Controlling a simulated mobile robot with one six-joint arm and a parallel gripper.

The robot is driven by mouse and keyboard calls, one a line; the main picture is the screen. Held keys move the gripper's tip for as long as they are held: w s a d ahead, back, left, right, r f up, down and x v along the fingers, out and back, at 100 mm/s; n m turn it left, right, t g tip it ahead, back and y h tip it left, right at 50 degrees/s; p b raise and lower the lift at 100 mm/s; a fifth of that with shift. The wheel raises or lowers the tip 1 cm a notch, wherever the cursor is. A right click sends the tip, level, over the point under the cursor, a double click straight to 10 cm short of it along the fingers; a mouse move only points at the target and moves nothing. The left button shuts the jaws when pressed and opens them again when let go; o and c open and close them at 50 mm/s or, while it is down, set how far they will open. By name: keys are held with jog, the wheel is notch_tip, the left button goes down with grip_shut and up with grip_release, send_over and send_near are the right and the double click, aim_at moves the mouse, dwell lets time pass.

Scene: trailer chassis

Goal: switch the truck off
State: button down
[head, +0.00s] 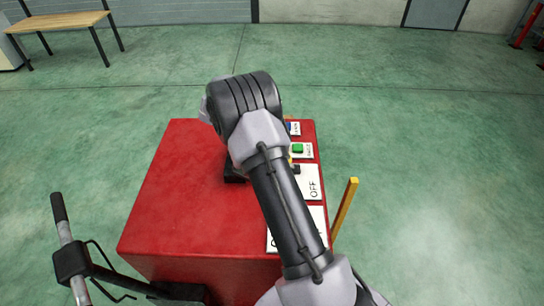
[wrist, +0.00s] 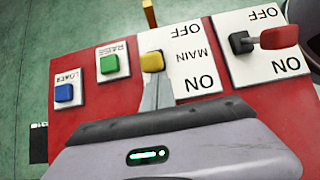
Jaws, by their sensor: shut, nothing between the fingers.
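The red control box (head: 175,190) stands before me, its labels upside down in the wrist view. There, a yellow switch (wrist: 152,62) sits on the white MAIN plate (wrist: 193,55), with OFF at the top and ON lower down. My gripper (wrist: 156,82) is shut and empty, its narrow grey tip right by the yellow switch. I cannot tell whether they touch. Right of it, a red-handled lever (wrist: 280,36) with a black base sits on another OFF/ON plate (wrist: 230,68). In the head view my arm hides the gripper and part of the panel.
A green RAISE button (wrist: 110,64) and a blue LOWER button (wrist: 65,92) lie left of the yellow switch. A yellow post (head: 344,207) stands right of the box and a handlebar (head: 68,240) at lower left. A table (head: 60,23) is far off; the floor between is clear.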

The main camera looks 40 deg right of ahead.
jog(key=shift+s+d+r+t+y+p, duration=0.3)
jog(key=shift+r+y+p, duration=0.2)
jog(key=shift+p, duration=0.4)
jog(key=shift+s+d+r+t+y+p, duration=0.15)
jog(key=shift+d+r+t+y+p, duration=0.2)
jog(key=shift+r+p, duration=0.35)
jog(key=y+p, duration=0.1)
jog(key=d+t+p, duration=0.1)
jog(key=p, duration=0.1)
jog(key=shift+s+r+y, duration=0.3)
jog(key=shift+s+y, duration=0.05)
jog(key=shift+s, duration=0.05)
jog(key=shift+s+d+r+t+y+p, duration=0.2)
jog(key=shift+s+d+t+y+p, duration=0.3)
jog(key=shift+p, duration=0.55)
jog(key=shift+s+d+t+y+p, duration=0.5)
jog(key=shift+d+t+y+p, duration=0.35)
jog(key=shift+y+p, duration=0.2)
jog(key=shift+s+d, duration=0.2)
jog(key=shift+s+d+f, duration=0.2)
jog(key=shift+s+d, duration=0.25)
jog(key=shift+d, duration=0.15)
jog(key=shift+s+d+f, duration=0.1)
